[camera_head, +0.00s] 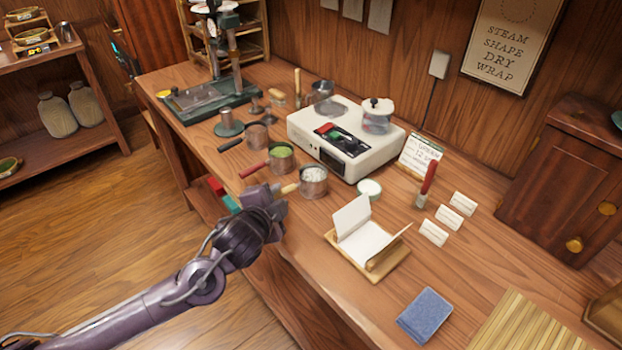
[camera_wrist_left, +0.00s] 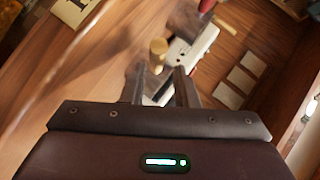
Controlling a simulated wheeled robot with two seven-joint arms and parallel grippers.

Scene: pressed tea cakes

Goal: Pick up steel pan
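Three small steel pans stand in a row along the near bench edge. The nearest pan (camera_head: 314,182) has a pale wooden handle and white contents. The middle pan (camera_head: 281,158) has a red handle and green contents; the far pan (camera_head: 257,135) has a dark handle. My left gripper (camera_head: 278,198) is at the outer end of the pale wooden handle. In the left wrist view the fingers (camera_wrist_left: 164,72) stand apart, with a pale wooden knob-like end (camera_wrist_left: 158,46) just beyond their tips. I see no firm grip on it. My right gripper is out of view.
A white hot plate (camera_head: 345,145) with a glass-lidded pot (camera_head: 376,115) stands behind the pans. A wooden stand with white paper (camera_head: 368,243), a small white-filled dish (camera_head: 369,189) and a blue cloth (camera_head: 425,314) lie to the right. A press (camera_head: 215,90) stands at the far left.

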